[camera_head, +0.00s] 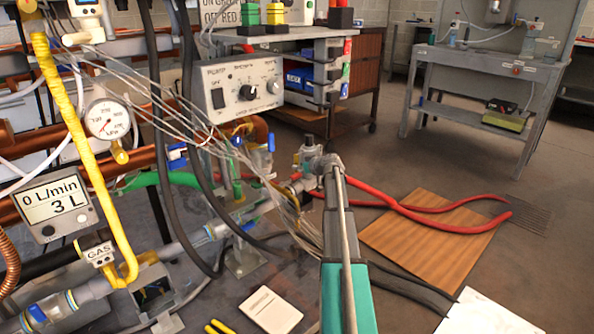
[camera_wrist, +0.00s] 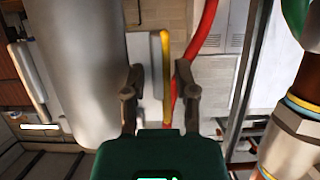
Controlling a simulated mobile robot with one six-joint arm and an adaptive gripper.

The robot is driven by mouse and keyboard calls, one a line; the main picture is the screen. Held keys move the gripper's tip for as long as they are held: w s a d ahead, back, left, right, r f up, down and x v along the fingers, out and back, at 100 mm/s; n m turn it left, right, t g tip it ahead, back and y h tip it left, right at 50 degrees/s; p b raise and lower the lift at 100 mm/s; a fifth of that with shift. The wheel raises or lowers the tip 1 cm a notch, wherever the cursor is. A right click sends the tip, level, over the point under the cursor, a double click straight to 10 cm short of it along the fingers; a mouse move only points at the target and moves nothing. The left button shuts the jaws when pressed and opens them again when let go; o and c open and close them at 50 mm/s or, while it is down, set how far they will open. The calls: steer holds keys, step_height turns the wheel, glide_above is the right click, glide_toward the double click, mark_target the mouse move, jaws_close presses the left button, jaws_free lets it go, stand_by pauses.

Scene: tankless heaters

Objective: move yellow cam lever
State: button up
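A slim yellow lever (camera_wrist: 166,80) stands upright in the wrist view, between the two dark fingers of my gripper (camera_wrist: 158,70). It is nearer the right finger, with a visible gap to the left one. The fingers are apart; I cannot tell whether the lever lies at their depth or whether the right finger touches it. A red hose (camera_wrist: 206,30) runs down just right of the lever, and a pale block stands on its left. In the head view my teal arm part reaches up from the bottom, and I cannot make out the lever there.
A large grey cylinder (camera_wrist: 78,70) is close at left in the wrist view; a metal pipe fitting (camera_wrist: 292,140) is at right. In the head view, a yellow gas pipe (camera_head: 80,130), a gauge (camera_head: 107,119) and thin cables crowd the left. A wooden board (camera_head: 425,240) lies at right.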

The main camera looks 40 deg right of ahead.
steer(key=shift+w+f, duration=0.25)
steer(key=shift+w, duration=0.45)
jaws_close()
steer(key=shift+a, duration=0.1)
